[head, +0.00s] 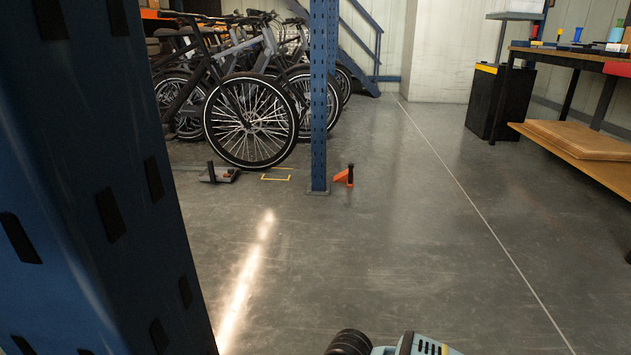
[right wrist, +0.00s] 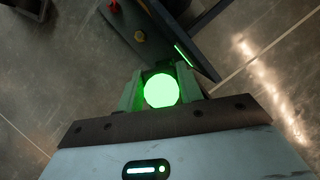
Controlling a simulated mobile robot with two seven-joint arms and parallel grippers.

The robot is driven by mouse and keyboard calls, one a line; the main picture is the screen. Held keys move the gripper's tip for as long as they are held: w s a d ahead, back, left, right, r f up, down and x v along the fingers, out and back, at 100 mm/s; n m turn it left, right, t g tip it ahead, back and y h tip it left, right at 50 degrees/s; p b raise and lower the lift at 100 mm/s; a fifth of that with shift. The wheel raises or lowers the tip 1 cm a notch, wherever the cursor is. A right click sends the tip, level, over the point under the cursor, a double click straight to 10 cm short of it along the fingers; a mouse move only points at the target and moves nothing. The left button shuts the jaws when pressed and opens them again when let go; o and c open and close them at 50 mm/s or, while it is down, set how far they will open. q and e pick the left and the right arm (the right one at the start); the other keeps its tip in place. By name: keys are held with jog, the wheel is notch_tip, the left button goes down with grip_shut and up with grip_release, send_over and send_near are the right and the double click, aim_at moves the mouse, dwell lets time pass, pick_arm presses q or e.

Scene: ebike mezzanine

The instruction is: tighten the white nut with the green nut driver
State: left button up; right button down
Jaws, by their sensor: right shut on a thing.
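In the right wrist view my right gripper (right wrist: 160,88) is shut on a round, bright green end, which looks like the green nut driver (right wrist: 160,91) seen end-on. The rest of the driver is hidden behind this end. Past the fingertips is a dark panel (right wrist: 122,25) with a small brownish-yellow round or hex piece (right wrist: 139,37) and a red piece (right wrist: 114,6) on it. I cannot make out a white nut in either view. My left gripper is not in view.
A blue upright (head: 90,180) fills the left of the head view, close by. Another blue post (head: 319,100) stands by parked bikes (head: 250,120). An orange floor piece (head: 346,177) sits beside it. A workbench (head: 575,58) is at upper right. The middle floor is clear.

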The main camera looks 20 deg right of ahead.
jog(key=shift+s, duration=0.1)
